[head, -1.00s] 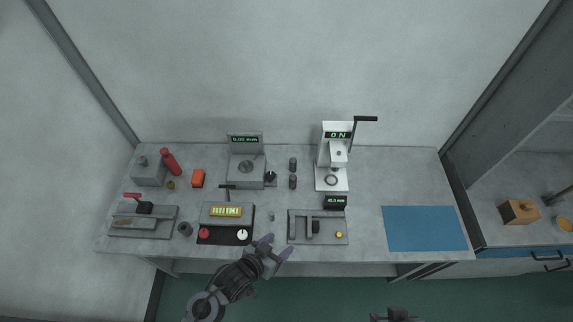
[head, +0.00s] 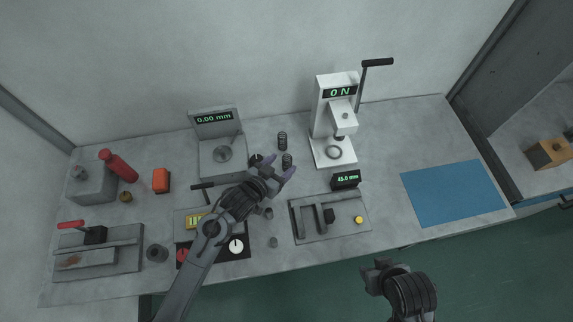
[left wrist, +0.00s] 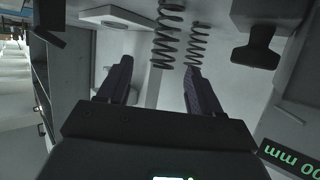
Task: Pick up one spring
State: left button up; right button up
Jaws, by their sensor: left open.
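Two dark coil springs stand on the table between the dial gauge station and the white press: the far spring (head: 283,138) and the near spring (head: 287,159). My left gripper (head: 281,166) is open and empty, with its fingertips close to the near spring. In the left wrist view, one spring (left wrist: 166,32) rises beyond the gap between the open fingers (left wrist: 158,68). The other spring (left wrist: 198,44) is beyond the right fingertip. Neither appears gripped. My right gripper (head: 382,268) is low in front of the table, and its jaws are too unclear to judge.
The white press (head: 331,122) reading "0 N" stands right of the springs. The gauge station (head: 219,148) reading "0.00 mm" is to their left. A grey fixture (head: 330,222) lies in front. A blue mat (head: 453,194) lies clear on the right.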

aim_at(290, 157)
pick_arm(q)
jog(key=shift+b+x, duration=0.7)
jog(key=shift+x, duration=2.55)
jog(key=shift+a+f, duration=0.1)
jog(key=shift+a, duration=0.05)
jog(key=shift+c, duration=0.2)
jog(key=c, duration=1)
